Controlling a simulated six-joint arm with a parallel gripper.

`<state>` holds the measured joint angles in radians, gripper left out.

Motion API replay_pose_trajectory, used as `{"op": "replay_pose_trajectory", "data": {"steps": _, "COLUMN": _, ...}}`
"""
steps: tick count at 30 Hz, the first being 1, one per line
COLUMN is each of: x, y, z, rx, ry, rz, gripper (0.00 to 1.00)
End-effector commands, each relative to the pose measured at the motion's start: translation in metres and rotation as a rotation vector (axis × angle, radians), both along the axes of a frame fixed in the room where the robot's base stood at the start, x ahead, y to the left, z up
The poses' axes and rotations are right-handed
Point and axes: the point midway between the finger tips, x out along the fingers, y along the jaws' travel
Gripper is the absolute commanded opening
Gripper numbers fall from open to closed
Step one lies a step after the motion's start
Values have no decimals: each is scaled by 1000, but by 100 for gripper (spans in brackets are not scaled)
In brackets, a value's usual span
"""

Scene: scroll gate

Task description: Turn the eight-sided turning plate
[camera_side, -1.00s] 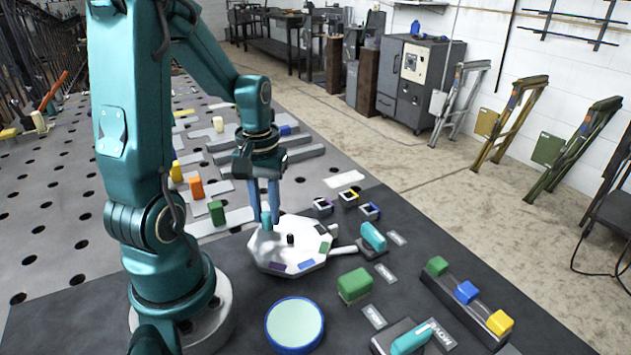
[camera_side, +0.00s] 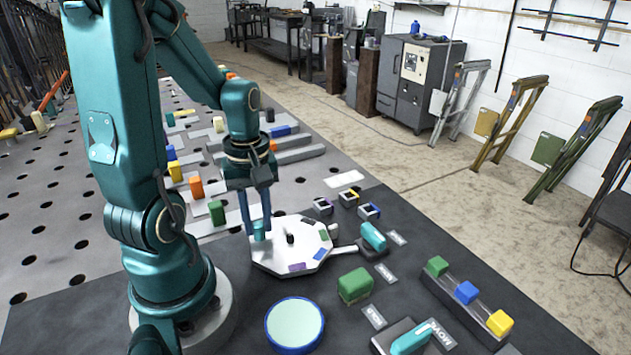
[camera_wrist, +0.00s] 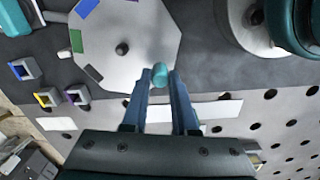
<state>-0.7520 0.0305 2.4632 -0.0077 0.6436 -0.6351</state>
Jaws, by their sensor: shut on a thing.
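The eight-sided turning plate (camera_side: 283,259) is white with coloured patches along its edge and a dark knob (camera_side: 290,238) at its middle. It also shows in the wrist view (camera_wrist: 140,62). A teal peg (camera_side: 260,231) stands near the plate's rim on the side toward my arm; its top shows in the wrist view (camera_wrist: 159,73). My gripper (camera_side: 256,222) points down at the peg, and its blue fingers are shut on it. In the wrist view my fingertips (camera_wrist: 160,76) stand on either side of the peg.
A white pointer (camera_side: 344,249) and a teal-handled device (camera_side: 373,237) stand right of the plate. A green block (camera_side: 355,286) and a round pale-green button (camera_side: 295,325) are in front. Small open square holders (camera_side: 348,198) lie behind. Coloured blocks (camera_side: 217,212) stand on the rails.

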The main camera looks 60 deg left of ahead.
Motion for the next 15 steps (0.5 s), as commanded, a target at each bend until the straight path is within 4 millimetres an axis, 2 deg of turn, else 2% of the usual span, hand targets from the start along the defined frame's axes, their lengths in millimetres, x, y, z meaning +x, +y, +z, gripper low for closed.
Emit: {"op": "replay_pose_trajectory", "data": {"steps": 15, "x": -9, "y": -20, "z": 0, "rx": 3, "ry": -3, "rz": 393, "gripper": 0}}
